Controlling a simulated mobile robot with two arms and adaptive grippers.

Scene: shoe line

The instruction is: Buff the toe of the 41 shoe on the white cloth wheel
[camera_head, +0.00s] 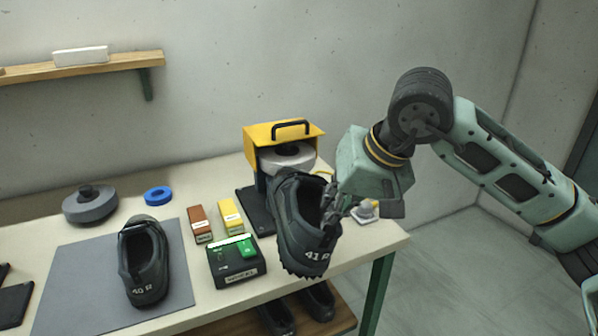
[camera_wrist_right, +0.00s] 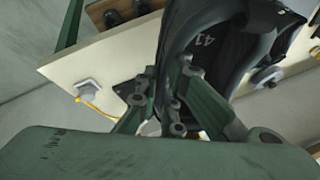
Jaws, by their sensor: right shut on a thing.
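A dark shoe marked 41 R (camera_head: 296,245) is held in the air at the right end of the bench, heel toward me and toe toward the wheel. My right gripper (camera_head: 335,205) is shut on its collar edge on the right side. In the right wrist view the shoe (camera_wrist_right: 207,62) shows beyond the fingers (camera_wrist_right: 170,105). The white cloth wheel (camera_head: 287,158) sits under a yellow hood (camera_head: 262,134), just behind the shoe's toe. The shoe hides the wheel's lower part, and I cannot tell whether toe and wheel touch. My left gripper is not in view.
A shoe marked 40 R (camera_head: 143,262) stands on a grey mat (camera_head: 75,285). A switch box labelled WHEEL (camera_head: 237,268), a brown block (camera_head: 200,224), a yellow block (camera_head: 230,216), a grey wheel (camera_head: 90,204) and a blue ring (camera_head: 158,195) are on the bench. More shoes (camera_head: 277,317) lie on the lower shelf.

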